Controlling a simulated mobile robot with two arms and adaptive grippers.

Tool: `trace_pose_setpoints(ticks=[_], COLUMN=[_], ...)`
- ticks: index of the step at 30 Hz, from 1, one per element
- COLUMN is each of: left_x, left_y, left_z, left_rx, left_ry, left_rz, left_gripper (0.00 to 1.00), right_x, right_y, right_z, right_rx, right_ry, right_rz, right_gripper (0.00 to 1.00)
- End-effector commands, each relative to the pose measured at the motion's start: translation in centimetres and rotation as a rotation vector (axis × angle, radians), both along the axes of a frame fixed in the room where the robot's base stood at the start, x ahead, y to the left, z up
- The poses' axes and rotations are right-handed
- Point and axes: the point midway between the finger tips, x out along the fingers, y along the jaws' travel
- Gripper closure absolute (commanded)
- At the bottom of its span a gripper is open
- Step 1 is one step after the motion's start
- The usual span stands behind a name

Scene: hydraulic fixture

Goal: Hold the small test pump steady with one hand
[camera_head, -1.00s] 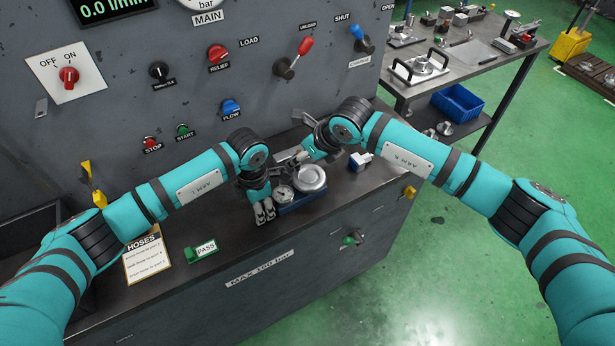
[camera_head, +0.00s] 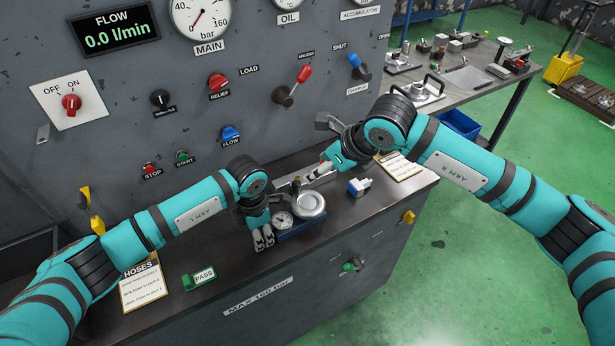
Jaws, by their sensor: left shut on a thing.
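The small test pump (camera_head: 311,207) sits on the bench ledge, with a blue base, a round silver top and a small dial gauge (camera_head: 283,219) at its left. My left gripper (camera_head: 263,239) points down at the pump's left end, beside the gauge, and is shut on the pump; the exact contact is partly hidden. My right gripper (camera_head: 322,172) is behind and above the pump, close to a pale metal bar (camera_head: 298,183) behind it. Its fingers are small and partly covered, so I cannot tell whether they hold the bar.
A green PASS block (camera_head: 199,280) and a HOSES clipboard (camera_head: 143,286) lie left of the pump. A blue-and-white block (camera_head: 359,187) and another clipboard (camera_head: 400,166) lie to its right. The panel with knobs and levers (camera_head: 291,87) rises behind.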

Motion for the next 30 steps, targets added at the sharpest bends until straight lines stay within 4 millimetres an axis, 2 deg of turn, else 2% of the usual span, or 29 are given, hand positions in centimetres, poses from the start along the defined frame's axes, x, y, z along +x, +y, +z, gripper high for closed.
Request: trace_pose_setpoints(ticks=[11,12,18,26,30], left_x=[0.0,0.0,0.0,0.0,0.1], left_y=[0.0,0.0,0.0,0.0,0.0], left_z=[0.0,0.0,0.0,0.1,1.4], left_rx=[0.0,0.0,0.0,0.0,-0.001], left_ry=[0.0,0.0,0.0,-0.001,-0.003], left_rz=[0.0,0.0,0.0,0.0,0.0], left_gripper=[1.0,0.65,0.42,0.42,0.42], right_x=[0.0,0.0,0.0,0.0,0.0], right_y=[0.0,0.0,0.0,0.0,0.0], right_z=[0.0,0.0,0.0,0.0,0.0], right_rx=[0.0,0.0,0.0,0.0,0.0], right_ry=[0.0,0.0,0.0,0.0,0.0], right_rz=[0.0,0.0,0.0,0.0,0.0], right_gripper=[0.5,0.5,0.5,0.5,0.5])
